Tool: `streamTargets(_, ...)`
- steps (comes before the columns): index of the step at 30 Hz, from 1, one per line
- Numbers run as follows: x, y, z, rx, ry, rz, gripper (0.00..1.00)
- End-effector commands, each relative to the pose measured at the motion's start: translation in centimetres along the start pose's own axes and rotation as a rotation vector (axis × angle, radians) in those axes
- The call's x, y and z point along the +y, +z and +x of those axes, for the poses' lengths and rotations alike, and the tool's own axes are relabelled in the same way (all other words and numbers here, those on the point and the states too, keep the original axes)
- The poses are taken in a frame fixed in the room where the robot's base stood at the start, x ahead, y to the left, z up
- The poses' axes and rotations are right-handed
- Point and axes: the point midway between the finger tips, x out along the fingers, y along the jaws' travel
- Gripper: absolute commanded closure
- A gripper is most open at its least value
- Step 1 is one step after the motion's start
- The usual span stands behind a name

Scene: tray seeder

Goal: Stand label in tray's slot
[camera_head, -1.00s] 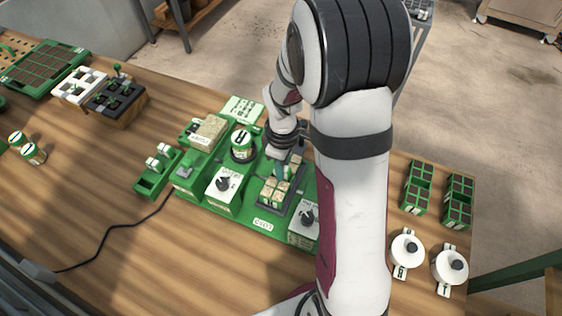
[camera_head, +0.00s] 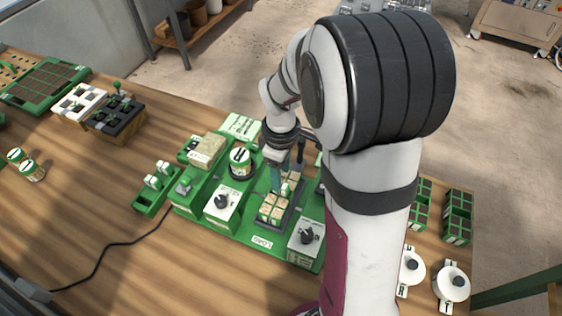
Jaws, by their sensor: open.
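A small tray (camera_head: 259,220) with pale square cells sits in a dark bed on the green seeder (camera_head: 231,235). My gripper (camera_head: 288,166) hangs over the back part of this bed, just behind the pale cells. Its teal fingers are apart. A small pale and green piece (camera_head: 287,187) shows by the fingers; I cannot tell whether it is the label or part of the tray. The slot cannot be made out. A green rack (camera_head: 148,207) left of the seeder holds small white-topped pieces that could be labels.
Boxes with dark knobs (camera_head: 221,201) (camera_head: 305,238) flank the tray. A round green-and-white canister (camera_head: 240,161) stands behind left. Dark-celled green trays (camera_head: 457,215) and white lidded pots (camera_head: 450,279) are at right, partly behind my arm. Bare wood (camera_head: 75,195) lies at left.

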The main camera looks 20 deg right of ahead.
Motion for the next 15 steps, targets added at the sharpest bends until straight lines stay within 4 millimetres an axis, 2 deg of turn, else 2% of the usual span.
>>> streamTargets(3,0.1,-0.1,-3.3,0.004,0.004,0.0,0.47)
streamTargets(6,0.0,0.0,-5.3,0.002,0.002,0.0,0.47)
streamTargets(10,-0.5,0.1,-6.9,0.003,-0.002,0.024,0.47)
streamTargets(11,-1.2,0.3,-7.4,0.007,-0.005,0.064,0.47)
streamTargets(13,-4.5,1.4,-8.9,0.021,-0.022,0.254,0.47)
streamTargets(15,-9.2,3.2,-10.1,0.031,-0.056,0.525,0.47)
